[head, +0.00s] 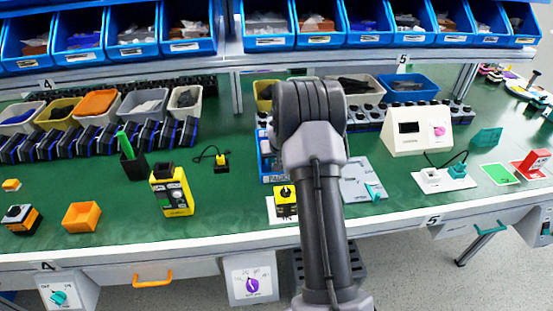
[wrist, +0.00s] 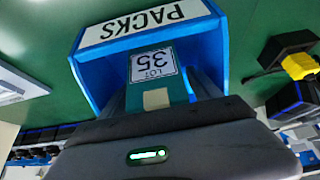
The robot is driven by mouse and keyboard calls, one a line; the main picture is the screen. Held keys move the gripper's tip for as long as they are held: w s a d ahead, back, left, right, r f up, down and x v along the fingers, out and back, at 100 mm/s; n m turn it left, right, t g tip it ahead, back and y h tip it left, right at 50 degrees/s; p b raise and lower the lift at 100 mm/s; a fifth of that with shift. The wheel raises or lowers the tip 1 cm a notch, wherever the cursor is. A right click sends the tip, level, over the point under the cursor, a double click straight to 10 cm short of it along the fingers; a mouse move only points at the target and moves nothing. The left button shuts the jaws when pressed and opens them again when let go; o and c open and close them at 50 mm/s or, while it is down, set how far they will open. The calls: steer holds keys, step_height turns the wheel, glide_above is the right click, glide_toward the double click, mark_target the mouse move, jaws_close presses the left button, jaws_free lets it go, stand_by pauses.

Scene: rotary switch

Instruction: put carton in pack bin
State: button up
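The pack bin is a blue open bin with a white PACKS label (wrist: 143,22); it fills the upper middle of the wrist view. In the head view the bin (head: 268,155) is mostly hidden behind my arm. The carton (wrist: 152,72) is teal with a white LOT 35 label and a beige patch, and sits within the bin's walls in the wrist view. My gripper (wrist: 158,98) reaches into the bin with its dark fingers against both sides of the carton, shut on it. Whether the carton touches the bin floor is hidden. The head view hides the fingertips.
A yellow-topped black device (wrist: 300,66) stands beside the bin. In the head view, a yellow-black switch box (head: 286,200) and a grey plate (head: 362,180) are near my arm.

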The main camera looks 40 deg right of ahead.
steer(key=shift+r, duration=0.1)
steer(key=p+v, duration=0.4)
steer(key=v, duration=0.7)
steer(key=s+a+r+y, duration=0.1)
steer(key=s+a+r, duration=0.2)
steer(key=a+r, duration=0.5)
steer(key=s+a+r+y, duration=0.1)
steer(key=s+a+r, duration=0.1)
steer(key=a+r, duration=0.6)
steer(key=s+a+r+n+y, duration=0.2)
steer(key=s+a+r+y, duration=0.1)
steer(key=s+a, duration=1.7)
steer(key=shift+s+t, duration=0.4)
steer(key=shift+s, duration=0.6)
steer(key=shift+r, duration=0.1)
